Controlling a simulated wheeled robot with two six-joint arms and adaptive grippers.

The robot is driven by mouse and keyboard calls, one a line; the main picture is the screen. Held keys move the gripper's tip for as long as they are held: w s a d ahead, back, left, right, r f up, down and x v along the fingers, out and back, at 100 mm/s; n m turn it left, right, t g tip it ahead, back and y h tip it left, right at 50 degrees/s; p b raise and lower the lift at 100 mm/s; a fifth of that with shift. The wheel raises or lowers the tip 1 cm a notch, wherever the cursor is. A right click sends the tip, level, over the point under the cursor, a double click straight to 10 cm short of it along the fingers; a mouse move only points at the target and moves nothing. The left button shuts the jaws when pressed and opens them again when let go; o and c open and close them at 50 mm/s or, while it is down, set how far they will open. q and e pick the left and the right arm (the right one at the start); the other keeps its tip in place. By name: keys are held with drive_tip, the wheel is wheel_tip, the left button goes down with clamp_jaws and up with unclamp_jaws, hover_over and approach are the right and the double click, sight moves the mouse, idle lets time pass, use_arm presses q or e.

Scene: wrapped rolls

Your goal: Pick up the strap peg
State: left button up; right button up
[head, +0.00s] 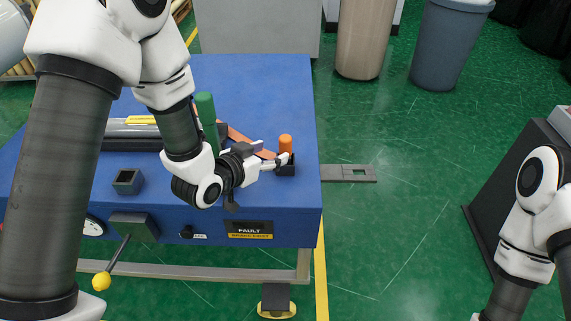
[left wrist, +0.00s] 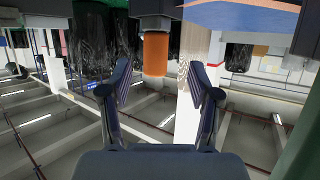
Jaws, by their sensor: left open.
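The peg (head: 285,143) is a short orange cylinder standing upright in a black holder (head: 286,169) at the right edge of the blue table. It also shows in the left wrist view (left wrist: 155,54), hanging upside down in that picture from the dark holder. My left gripper (head: 275,153) is open at the peg's left side. In the left wrist view its two fingertips (left wrist: 159,72) appear on either side of the peg with gaps; I cannot tell whether the peg is fully between them. My right arm shows at the right, but its gripper is out of frame.
A green post (head: 206,115) stands on the blue table (head: 265,90) behind my left wrist, with an orange-brown strap (head: 238,135) near it. A grey slotted plate (head: 347,173) juts out right of the table. A yellow-knobbed lever (head: 102,281) is at the front.

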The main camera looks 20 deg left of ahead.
sight(282, 147)
use_arm(q)
drive_tip(key=x, duration=0.6)
drive_tip(key=shift+w+d, duration=0.15)
drive_tip(key=shift+d, duration=0.2)
drive_tip(key=shift+r, duration=0.1)
clamp_jaws()
drive_tip(key=shift+r, duration=0.1)
